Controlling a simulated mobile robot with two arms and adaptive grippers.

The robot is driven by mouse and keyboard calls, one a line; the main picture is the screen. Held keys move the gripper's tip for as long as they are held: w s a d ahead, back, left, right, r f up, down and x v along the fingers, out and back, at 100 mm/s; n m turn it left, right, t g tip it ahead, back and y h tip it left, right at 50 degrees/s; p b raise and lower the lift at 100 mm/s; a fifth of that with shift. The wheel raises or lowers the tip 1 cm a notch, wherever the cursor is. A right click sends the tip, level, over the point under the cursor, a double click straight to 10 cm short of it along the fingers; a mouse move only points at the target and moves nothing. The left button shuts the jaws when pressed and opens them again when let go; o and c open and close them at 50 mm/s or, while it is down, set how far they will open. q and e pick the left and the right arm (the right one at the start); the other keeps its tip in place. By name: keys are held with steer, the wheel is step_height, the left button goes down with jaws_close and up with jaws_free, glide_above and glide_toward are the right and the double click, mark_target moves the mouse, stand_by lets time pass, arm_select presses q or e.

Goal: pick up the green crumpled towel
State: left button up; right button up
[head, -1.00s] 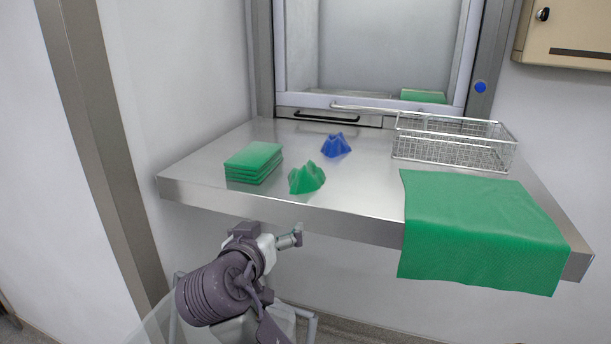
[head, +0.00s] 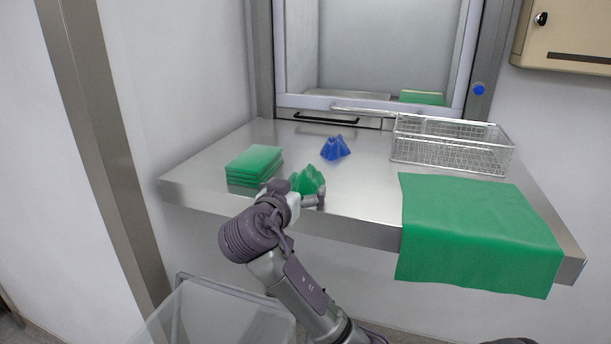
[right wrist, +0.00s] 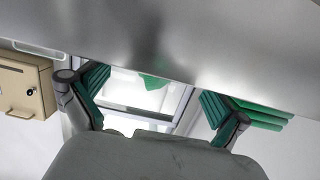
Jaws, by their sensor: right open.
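The green crumpled towel (head: 308,179) stands as a small peaked heap near the front edge of the steel table (head: 220,196). My right gripper (head: 298,194) is open at the table's front edge, just in front of the towel, and covers its lower part in the head view. In the right wrist view, which is upside down, the towel (right wrist: 155,84) shows between the two spread fingers (right wrist: 155,98), with nothing gripped. Whether a finger touches it I cannot tell. My left gripper is not in view.
A stack of folded green towels (head: 253,166) lies left of the crumpled one. A blue crumpled towel (head: 335,148) is behind it. A wire basket (head: 450,150) stands at the back right. A green cloth (head: 480,235) drapes over the front edge.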

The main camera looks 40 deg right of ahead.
steer(key=x, duration=0.3)
steer(key=shift+d+r, duration=0.1)
steer(key=shift+d, duration=0.2)
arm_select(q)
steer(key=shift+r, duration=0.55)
arm_select(e)
steer(key=shift+a, duration=0.1)
steer(key=shift+c, duration=0.3)
steer(key=c, duration=1)
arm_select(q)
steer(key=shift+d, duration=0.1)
arm_select(e)
steer(key=shift+c, duration=0.3)
steer(key=shift+r, duration=0.1)
